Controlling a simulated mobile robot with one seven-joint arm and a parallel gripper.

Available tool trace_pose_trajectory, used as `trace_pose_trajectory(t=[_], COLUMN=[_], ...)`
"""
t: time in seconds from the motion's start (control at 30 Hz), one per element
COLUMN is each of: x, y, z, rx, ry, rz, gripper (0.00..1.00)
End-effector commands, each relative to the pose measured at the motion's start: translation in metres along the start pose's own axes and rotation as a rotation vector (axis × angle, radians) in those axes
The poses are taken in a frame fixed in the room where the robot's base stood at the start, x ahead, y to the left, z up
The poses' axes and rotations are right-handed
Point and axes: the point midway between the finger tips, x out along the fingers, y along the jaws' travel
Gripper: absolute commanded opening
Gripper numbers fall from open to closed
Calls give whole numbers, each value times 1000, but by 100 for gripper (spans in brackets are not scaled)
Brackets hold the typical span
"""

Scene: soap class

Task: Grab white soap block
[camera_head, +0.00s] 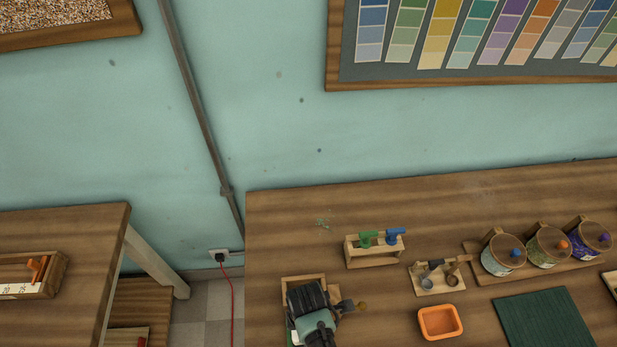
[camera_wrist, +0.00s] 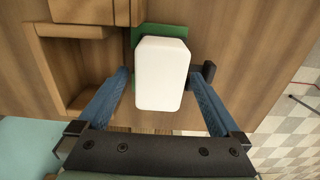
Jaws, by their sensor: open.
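The white soap block (camera_wrist: 162,73) sits on a green pad (camera_wrist: 176,32) in the wrist view. My gripper (camera_wrist: 157,73) is open, with one blue finger on each side of the block. I cannot tell whether either finger touches it. In the head view my gripper (camera_head: 310,300) is over the front left part of the bench, and the block is hidden there.
A wooden tray (camera_head: 288,283) lies beside my gripper on the bench (camera_head: 470,200). To the right are a rack with green and blue handles (camera_head: 374,258), a small tool stand (camera_head: 438,285), an orange dish (camera_head: 440,322), lidded jars (camera_head: 503,257) and a green mat (camera_head: 545,318).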

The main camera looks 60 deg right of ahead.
Motion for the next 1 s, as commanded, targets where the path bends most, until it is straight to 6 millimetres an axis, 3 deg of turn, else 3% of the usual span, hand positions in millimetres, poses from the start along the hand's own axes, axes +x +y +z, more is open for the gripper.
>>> trace_pose_trajectory(t=[0.27,0.37,0.83,1.0], x=[3,3,3,2], y=[0,0,0,1], z=[0,0,0,0], rx=[0,0,0,0], ry=[0,0,0,1], rz=[1,1,1,2], gripper=[100,86,1,0])
